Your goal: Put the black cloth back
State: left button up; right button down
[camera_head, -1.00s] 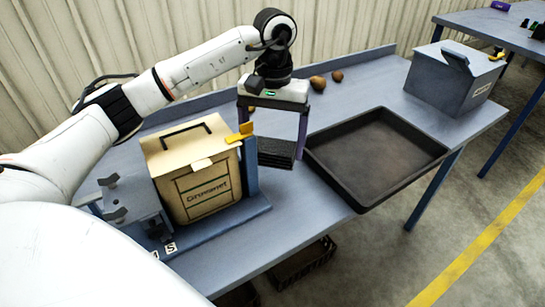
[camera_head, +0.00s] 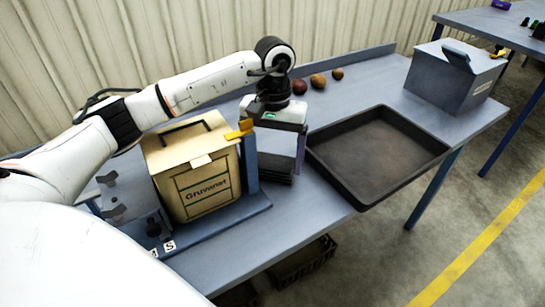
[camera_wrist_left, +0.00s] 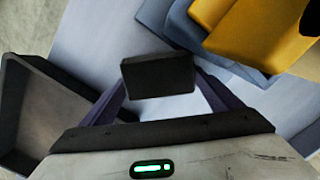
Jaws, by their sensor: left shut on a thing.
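My left gripper (camera_head: 278,164) is shut on the black cloth (camera_head: 277,177), a dark folded stack in the head view. In the left wrist view the cloth (camera_wrist_left: 158,75) shows as a black block between the purple fingers. It is just right of the blue post and the cardboard box, and left of the black tray. I cannot tell whether the cloth touches the table. The post and orange clip partly hide the gripper's left side. My right gripper is not in view.
A cardboard box (camera_head: 207,194) stands in a blue fixture beside an orange clip (camera_head: 239,129). A black tray (camera_head: 430,150) lies at the table's right front. Potatoes (camera_head: 318,81) lie behind the gripper. A grey lidded bin (camera_head: 440,82) stands back right. The table's front middle is clear.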

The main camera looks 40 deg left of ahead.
aim_at(273, 156)
pick_arm(q)
jog(key=o, duration=1.2)
jog(key=shift+r+p, duration=0.45)
jog(key=shift+p, duration=0.05)
notch_tip(273, 156, up, 12)
jog(key=shift+w+a, duration=0.15)
jog(key=shift+w, duration=0.2)
jog(key=shift+r, duration=0.1)
